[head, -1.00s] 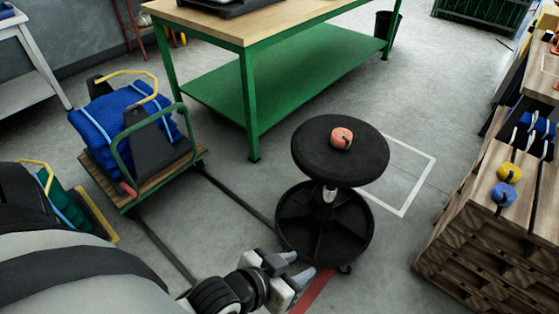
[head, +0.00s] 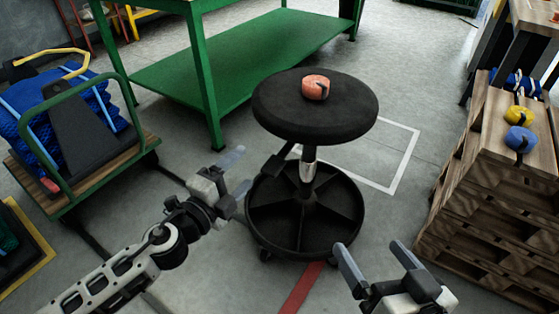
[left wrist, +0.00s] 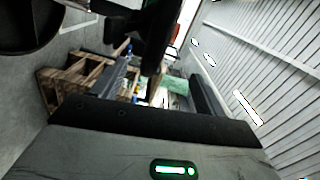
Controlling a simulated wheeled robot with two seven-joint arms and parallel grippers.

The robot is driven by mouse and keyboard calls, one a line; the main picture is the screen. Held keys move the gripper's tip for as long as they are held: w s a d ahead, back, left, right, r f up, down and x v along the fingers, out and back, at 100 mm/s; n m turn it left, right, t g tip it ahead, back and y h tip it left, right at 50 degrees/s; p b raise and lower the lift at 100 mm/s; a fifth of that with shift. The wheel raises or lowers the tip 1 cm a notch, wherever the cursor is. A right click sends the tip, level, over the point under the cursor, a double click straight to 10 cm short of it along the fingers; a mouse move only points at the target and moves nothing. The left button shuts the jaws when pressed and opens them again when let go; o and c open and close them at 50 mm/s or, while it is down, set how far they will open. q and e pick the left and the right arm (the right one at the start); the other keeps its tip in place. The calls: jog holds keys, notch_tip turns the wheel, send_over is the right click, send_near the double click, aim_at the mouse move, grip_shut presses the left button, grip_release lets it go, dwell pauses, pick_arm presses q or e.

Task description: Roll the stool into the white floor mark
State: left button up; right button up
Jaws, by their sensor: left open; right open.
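The black round stool (head: 340,118) stands upright in the middle of the head view, with an orange roll (head: 316,87) on its seat. Its wide black base (head: 300,236) rests on the floor. The white floor mark (head: 405,165) is an outline behind and to the right of the stool, partly hidden by it. My left gripper (head: 240,172) is open and empty, just left of the stool's column and base. My right gripper (head: 372,258) is open and empty, in front of the base on the right. In the left wrist view part of a dark round shape (left wrist: 25,25) shows at top left.
A green bench (head: 205,80) stands behind and left of the stool. A cart with blue netting (head: 90,110) is at left. Wooden pallets (head: 470,215) with yellow and blue rolls stand at right. A red floor stripe (head: 300,288) lies in front.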

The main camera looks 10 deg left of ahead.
aim_at(280, 134)
pick_arm(q)
jog(key=shift+m, duration=0.7)
jog(key=x, duration=1.7)
jog(key=shift+f, duration=0.15)
jog(key=shift+s, duration=0.1)
grip_shut()
